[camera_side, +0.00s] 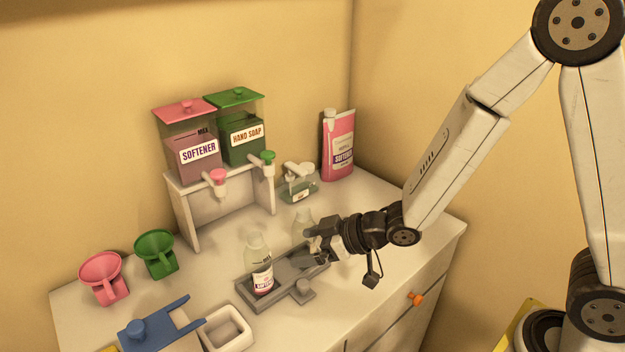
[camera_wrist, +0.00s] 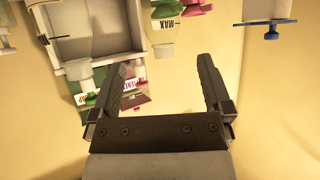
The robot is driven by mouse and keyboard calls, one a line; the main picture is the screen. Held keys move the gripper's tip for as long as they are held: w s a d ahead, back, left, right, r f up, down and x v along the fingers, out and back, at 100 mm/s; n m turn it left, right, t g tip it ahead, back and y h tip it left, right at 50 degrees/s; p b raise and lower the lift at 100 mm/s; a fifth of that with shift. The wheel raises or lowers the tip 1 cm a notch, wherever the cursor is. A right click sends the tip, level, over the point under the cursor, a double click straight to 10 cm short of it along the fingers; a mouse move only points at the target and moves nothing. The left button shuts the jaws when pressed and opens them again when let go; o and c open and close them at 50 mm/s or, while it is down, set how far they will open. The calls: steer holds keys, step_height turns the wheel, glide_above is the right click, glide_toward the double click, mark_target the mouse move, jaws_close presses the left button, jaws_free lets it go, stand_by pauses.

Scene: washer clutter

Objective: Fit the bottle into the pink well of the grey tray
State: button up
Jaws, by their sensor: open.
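A clear bottle with a pink-and-white softener label (camera_side: 262,275) stands upright at the left end of the grey tray (camera_side: 262,302). Its base hides that part of the tray, and I see no pink well. A second clear bottle (camera_side: 303,222) shows behind my gripper; its base is hidden, so I cannot tell whether it stands in the tray. My gripper (camera_side: 318,250) is low over the tray's right end, beside this second bottle. In the wrist view my gripper (camera_wrist: 163,66) has its two fingers spread, with no bottle clearly seen between them.
Softener (camera_side: 192,160) and hand soap (camera_side: 243,140) dispensers stand on a white rack at the back. A pink refill pouch (camera_side: 338,148) is behind right. Pink (camera_side: 103,275) and green (camera_side: 155,250) funnels, a blue bracket (camera_side: 160,325) and a white dish (camera_side: 227,328) are left.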

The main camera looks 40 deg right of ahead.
steer(key=shift+d, duration=0.1)
steer(key=s+d+f+m+g+h, duration=0.1)
steer(key=s+d+m+g+h, duration=0.5)
steer(key=s+d, duration=0.6)
steer(key=shift+d+m+g+h, duration=0.4)
steer(key=shift+d+g, duration=0.3)
steer(key=shift+g, duration=0.1)
steer(key=shift+f, duration=0.1)
